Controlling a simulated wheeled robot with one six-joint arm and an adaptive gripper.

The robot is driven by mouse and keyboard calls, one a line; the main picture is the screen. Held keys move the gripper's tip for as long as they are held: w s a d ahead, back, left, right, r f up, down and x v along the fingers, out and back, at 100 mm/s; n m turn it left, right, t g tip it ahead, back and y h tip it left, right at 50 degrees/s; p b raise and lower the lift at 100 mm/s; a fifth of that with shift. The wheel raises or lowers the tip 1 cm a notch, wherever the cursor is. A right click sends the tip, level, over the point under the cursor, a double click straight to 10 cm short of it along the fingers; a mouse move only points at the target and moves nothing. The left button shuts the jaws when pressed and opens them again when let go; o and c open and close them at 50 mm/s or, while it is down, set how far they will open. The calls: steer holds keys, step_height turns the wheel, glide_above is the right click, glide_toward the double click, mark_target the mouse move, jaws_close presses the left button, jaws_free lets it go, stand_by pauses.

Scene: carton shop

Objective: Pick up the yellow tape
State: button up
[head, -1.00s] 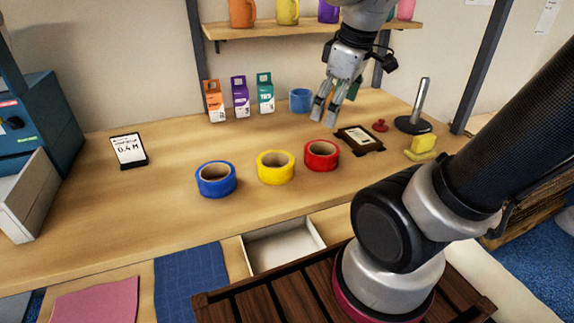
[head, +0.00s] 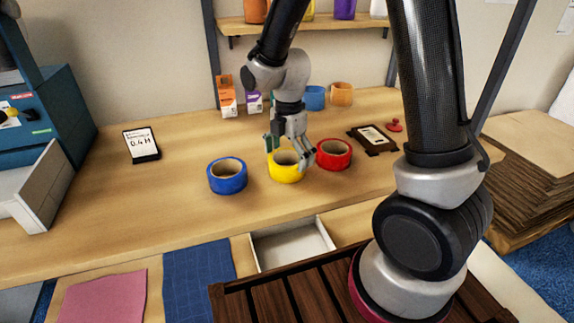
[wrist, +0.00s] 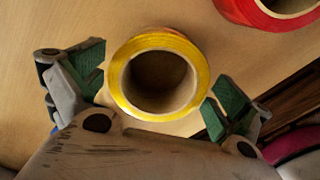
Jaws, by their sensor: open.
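The yellow tape (head: 285,174) is a roll lying flat on the wooden workbench, between the blue tape (head: 228,176) on its left and the red tape (head: 334,154) on its right. My gripper (head: 287,153) is open above and just behind the yellow tape, pointing down. In the wrist view the yellow tape (wrist: 120,92) shows its hollow core, with one green-padded finger on each side of it. The fingers look apart from the roll. The red tape (wrist: 262,18) shows at the top right of the wrist view.
A framed card (head: 373,139) and a red stamp (head: 394,125) lie right of the tapes. Small cartons (head: 226,97) and a blue mug (head: 315,97) stand behind. An open drawer (head: 292,243) is in front.

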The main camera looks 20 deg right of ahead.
step_height(320, 180, down, 2)
steer(key=shift+f, duration=0.1)
steer(key=shift+c, duration=0.2)
steer(key=c, duration=0.8)
